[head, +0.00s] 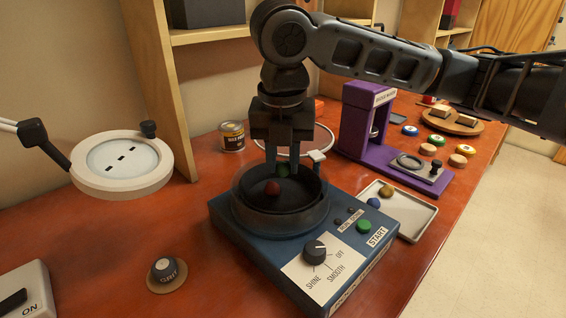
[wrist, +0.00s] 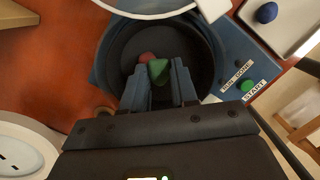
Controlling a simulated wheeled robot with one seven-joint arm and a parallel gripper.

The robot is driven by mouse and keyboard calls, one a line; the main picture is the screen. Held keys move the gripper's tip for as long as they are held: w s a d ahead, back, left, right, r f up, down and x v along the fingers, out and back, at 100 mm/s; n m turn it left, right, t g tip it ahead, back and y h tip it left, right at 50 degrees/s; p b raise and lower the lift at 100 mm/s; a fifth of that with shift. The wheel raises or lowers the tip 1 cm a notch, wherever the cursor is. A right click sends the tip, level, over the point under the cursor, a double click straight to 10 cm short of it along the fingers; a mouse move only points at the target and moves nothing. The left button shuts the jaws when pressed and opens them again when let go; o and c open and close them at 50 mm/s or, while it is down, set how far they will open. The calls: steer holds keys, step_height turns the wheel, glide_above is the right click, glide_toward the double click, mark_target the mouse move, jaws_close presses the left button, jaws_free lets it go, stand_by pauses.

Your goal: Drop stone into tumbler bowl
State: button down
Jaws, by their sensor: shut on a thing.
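The tumbler bowl (head: 285,226) is a dark round bowl set in a blue machine; it also shows in the wrist view (wrist: 197,45). My gripper (head: 282,168) points down into the bowl from above. It is shut on a green stone (wrist: 158,71), which shows between the fingertips (wrist: 163,88). In the head view the green stone (head: 283,171) is partly hidden by the fingers. A reddish stone (head: 272,188) lies inside the bowl, close to the fingers. I cannot tell whether the green stone touches the bowl's floor.
The machine has a dial (head: 315,250) and a green START button (head: 364,226). A white tray (head: 420,222) with a blue and a tan stone stands to its right. A purple press (head: 352,130), a can (head: 232,136) and a magnifier lamp (head: 122,185) stand around.

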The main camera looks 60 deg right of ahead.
mark_target(283, 170)
steer(key=shift+f+b, duration=0.4)
steer(key=shift+f, duration=0.15)
steer(key=shift+r, duration=0.1)
steer(key=c, duration=0.8)
jaws_free()
steer(key=r, duration=0.2)
steer(key=r+p, duration=0.1)
steer(key=r, duration=0.2)
steer(key=a+r+p, duration=0.1)
steer(key=r, duration=0.1)
steer(key=shift+s+r, duration=0.25)
steer(key=shift+r, duration=0.1)
